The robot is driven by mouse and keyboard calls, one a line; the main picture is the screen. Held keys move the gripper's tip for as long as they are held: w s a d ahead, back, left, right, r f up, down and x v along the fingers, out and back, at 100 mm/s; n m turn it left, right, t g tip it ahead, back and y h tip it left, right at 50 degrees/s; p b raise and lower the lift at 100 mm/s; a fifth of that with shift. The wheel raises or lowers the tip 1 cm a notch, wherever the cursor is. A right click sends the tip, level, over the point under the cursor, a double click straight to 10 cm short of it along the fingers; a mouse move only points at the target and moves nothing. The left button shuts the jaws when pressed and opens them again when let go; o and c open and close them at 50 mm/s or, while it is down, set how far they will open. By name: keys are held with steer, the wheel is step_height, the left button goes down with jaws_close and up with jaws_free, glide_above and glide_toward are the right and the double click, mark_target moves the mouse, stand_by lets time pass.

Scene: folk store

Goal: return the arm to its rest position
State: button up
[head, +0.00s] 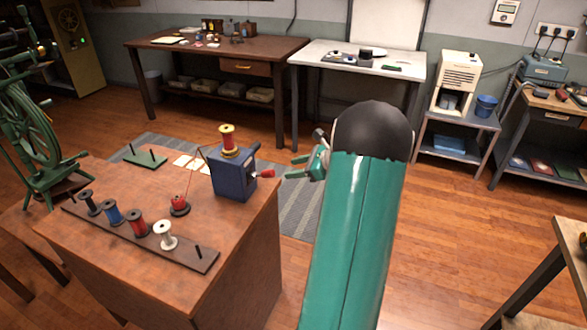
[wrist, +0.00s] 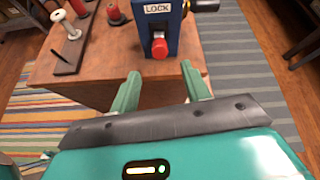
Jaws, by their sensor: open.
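My gripper (head: 301,166) is open and empty. In the head view it is partly hidden behind my green arm, to the right of a blue box with a red knob (head: 232,174). In the wrist view the two green fingers of my gripper (wrist: 163,92) stand apart, with the table edge and floor beyond them. The blue box (wrist: 158,35) there carries a LOCK label and a red button, ahead of the fingers and apart from them. A spool with red and yellow winding (head: 228,140) sits on top of the box.
The wooden table (head: 110,235) holds a dark rack (head: 140,238) with several spools, a small red spool (head: 179,205) and a green peg board (head: 145,158). A spinning wheel (head: 35,140) stands at left. Benches line the back wall. Floor (head: 450,220) right of my arm is clear.

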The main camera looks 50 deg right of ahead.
stand_by(0.7)
steer(key=w+a+r+n+g, duration=0.1)
steer(key=a+r+n+g, duration=0.3)
steer(key=a, duration=0.6)
steer(key=a+r+n+y, duration=0.1)
steer(key=a+r+n, duration=0.2)
steer(key=a+n, duration=0.5)
steer(key=w+a+r+n+g, duration=0.1)
steer(key=a+r+n+g, duration=0.15)
steer(key=a, duration=0.95)
steer(key=s+a+r+n+h, duration=0.2)
steer(key=s+a+n, duration=0.5)
steer(key=a+n, duration=0.1)
steer(key=s+a+r+n+h, duration=0.1)
steer(key=s+a+n+h, duration=0.1)
steer(key=s+a+n, duration=0.6)
steer(key=shift+a+r, duration=0.35)
steer(key=shift+n, duration=0.25)
